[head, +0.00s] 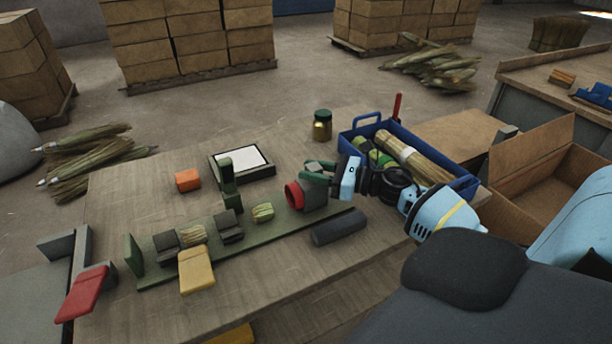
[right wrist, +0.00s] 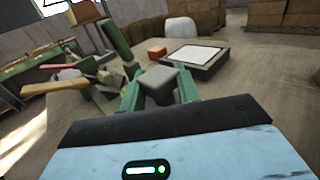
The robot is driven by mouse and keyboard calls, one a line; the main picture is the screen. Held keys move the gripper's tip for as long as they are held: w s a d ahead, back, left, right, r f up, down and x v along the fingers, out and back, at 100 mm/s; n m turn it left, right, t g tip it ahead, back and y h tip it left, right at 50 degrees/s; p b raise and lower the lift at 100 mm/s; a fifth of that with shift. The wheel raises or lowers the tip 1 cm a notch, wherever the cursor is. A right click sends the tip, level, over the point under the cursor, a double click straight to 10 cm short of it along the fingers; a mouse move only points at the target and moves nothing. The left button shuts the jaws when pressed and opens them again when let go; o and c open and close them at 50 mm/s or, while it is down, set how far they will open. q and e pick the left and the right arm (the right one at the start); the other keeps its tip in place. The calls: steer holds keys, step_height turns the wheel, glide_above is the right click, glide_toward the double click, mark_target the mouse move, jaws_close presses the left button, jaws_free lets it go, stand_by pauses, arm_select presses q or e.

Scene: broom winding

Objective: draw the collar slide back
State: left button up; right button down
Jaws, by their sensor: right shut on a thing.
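The collar slide (head: 315,193) is a dark cylinder housing with a red ring (head: 294,196) on its left face, at the right end of the long green rail (head: 270,232). My right gripper (head: 318,167) is just above it, its arm coming in from the right. It is shut on a small grey block, the slide's apparent handle (head: 313,166). In the right wrist view the grey handle (right wrist: 160,84) sits between the green fingers. Whether the block joins the housing is hidden. My left gripper is in neither view.
A blue crate (head: 458,183) with bundles stands right behind my right gripper. A dark roller (head: 339,227) lies in front of the rail. A jar (head: 322,126), orange block (head: 188,180) and framed white panel (head: 242,160) are behind.

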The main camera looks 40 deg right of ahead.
steer(key=shift+d, duration=0.2)
steer(key=c, duration=1.1)
jaws_free()
steer(key=shift+s+d, duration=0.1)
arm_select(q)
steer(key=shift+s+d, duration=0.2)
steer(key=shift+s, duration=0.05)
arm_select(e)
steer(key=shift+o, duration=0.2)
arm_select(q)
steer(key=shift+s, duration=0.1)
arm_select(e)
steer(key=shift+s+d+f, duration=0.1)
steer(key=shift+s, duration=0.2)
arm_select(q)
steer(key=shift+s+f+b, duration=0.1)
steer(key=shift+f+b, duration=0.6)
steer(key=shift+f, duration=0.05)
arm_select(e)
steer(key=v, duration=0.7)
